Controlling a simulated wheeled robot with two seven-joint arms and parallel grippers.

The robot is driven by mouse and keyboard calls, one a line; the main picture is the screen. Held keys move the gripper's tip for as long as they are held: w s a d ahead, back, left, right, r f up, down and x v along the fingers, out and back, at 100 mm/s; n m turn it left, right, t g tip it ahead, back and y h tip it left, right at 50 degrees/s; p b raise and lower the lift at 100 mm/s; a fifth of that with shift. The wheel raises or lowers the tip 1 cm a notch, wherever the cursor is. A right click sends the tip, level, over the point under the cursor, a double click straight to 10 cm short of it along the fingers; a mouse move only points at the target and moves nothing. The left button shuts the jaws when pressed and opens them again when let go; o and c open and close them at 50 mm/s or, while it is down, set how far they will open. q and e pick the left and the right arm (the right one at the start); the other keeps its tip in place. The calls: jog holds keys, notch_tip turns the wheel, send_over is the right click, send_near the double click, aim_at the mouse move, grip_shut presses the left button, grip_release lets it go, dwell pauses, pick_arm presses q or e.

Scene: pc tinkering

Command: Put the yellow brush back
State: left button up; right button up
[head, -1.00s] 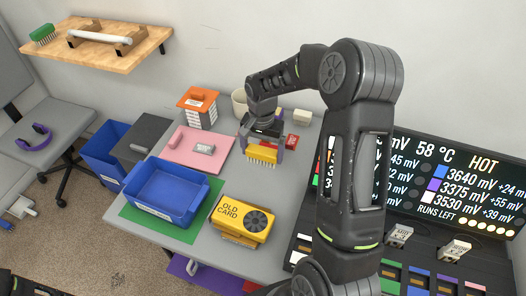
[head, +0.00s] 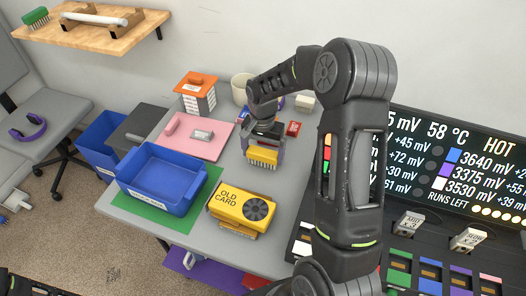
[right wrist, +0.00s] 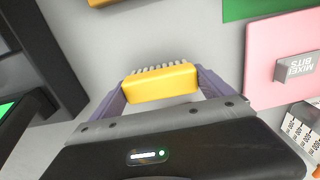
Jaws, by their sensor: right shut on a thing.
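The yellow brush (head: 262,157) is between the fingers of my right gripper (head: 264,146), which is shut on it. In the right wrist view the yellow brush (right wrist: 161,83) sits crosswise between the two purple-grey fingers, with its pale bristles along the far edge. The gripper holds it over the grey table, between the pink mat (head: 213,148) and the screen; I cannot tell its exact height. A wooden wall shelf (head: 110,40) at the upper left holds a green brush (head: 36,17) and a pale bar. My left gripper is not in view.
The yellow "OLD CARD" box (head: 228,201) stands nearer than the brush. A blue tray (head: 150,199) sits on a green mat. The screen and slot panel fill the right side.

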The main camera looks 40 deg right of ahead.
jog(key=shift+f+b, duration=0.35)
jog(key=shift+f, duration=0.2)
dwell(0.5)
jog(key=o, duration=1)
jog(key=shift+o, duration=0.2)
jog(key=shift+r+p, duration=1.1)
jog(key=shift+r, duration=0.55)
jog(key=shift+r+p, duration=1.5)
jog(key=shift+r, duration=0.9)
jog(key=shift+f, duration=0.1)
